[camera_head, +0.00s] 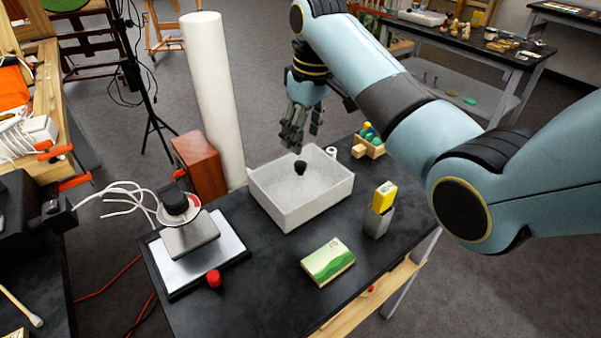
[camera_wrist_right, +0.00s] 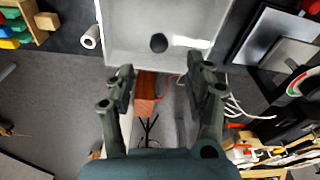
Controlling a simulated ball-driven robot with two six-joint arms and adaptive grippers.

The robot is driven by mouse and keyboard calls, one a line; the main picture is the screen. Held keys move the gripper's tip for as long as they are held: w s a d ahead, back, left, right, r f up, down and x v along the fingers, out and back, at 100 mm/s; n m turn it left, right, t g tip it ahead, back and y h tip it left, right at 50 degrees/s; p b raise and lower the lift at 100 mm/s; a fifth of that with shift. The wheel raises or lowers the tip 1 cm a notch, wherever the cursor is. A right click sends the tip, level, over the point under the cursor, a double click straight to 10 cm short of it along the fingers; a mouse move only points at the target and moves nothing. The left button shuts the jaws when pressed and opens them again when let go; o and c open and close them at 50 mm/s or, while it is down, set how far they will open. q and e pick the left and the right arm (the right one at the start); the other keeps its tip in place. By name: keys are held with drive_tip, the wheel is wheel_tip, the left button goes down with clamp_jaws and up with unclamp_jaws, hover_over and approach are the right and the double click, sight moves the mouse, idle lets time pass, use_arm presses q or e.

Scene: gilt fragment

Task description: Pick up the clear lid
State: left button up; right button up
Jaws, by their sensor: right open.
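A pale grey rectangular box (camera_head: 285,212) stands on the dark table. A black knob (camera_head: 300,167) shows over its middle and seems to belong to the clear lid; the lid's sheet is hard to make out. In the right wrist view the knob (camera_wrist_right: 158,43) shows ahead of the fingers, within the outline of the box (camera_wrist_right: 112,35). A bright glare lies to its right. My right gripper (camera_head: 301,128) is above the box's far side, open and empty, apart from the knob. Its fingers (camera_wrist_right: 162,85) are spread wide in the wrist view. My left gripper is not in view.
A tall white roll (camera_head: 213,95) and a reddish-brown block (camera_head: 200,165) stand behind left of the box. A scale-like device (camera_head: 190,238) is at left. A green-and-white pack (camera_head: 328,262) lies in front; a yellow-topped grey block (camera_head: 378,222) stands right. Coloured wooden pieces (camera_head: 369,142) sit behind right.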

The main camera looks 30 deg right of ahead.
sight(301, 163)
drive_tip(key=f, duration=0.5)
drive_tip(key=w+f, duration=0.1)
drive_tip(key=f, duration=0.2)
drive_tip(key=shift+a+f+p, duration=0.1)
drive_tip(key=shift+f+p, duration=0.25)
drive_tip(key=shift+c, duration=0.3)
drive_tip(key=shift+r, duration=0.1)
clamp_jaws()
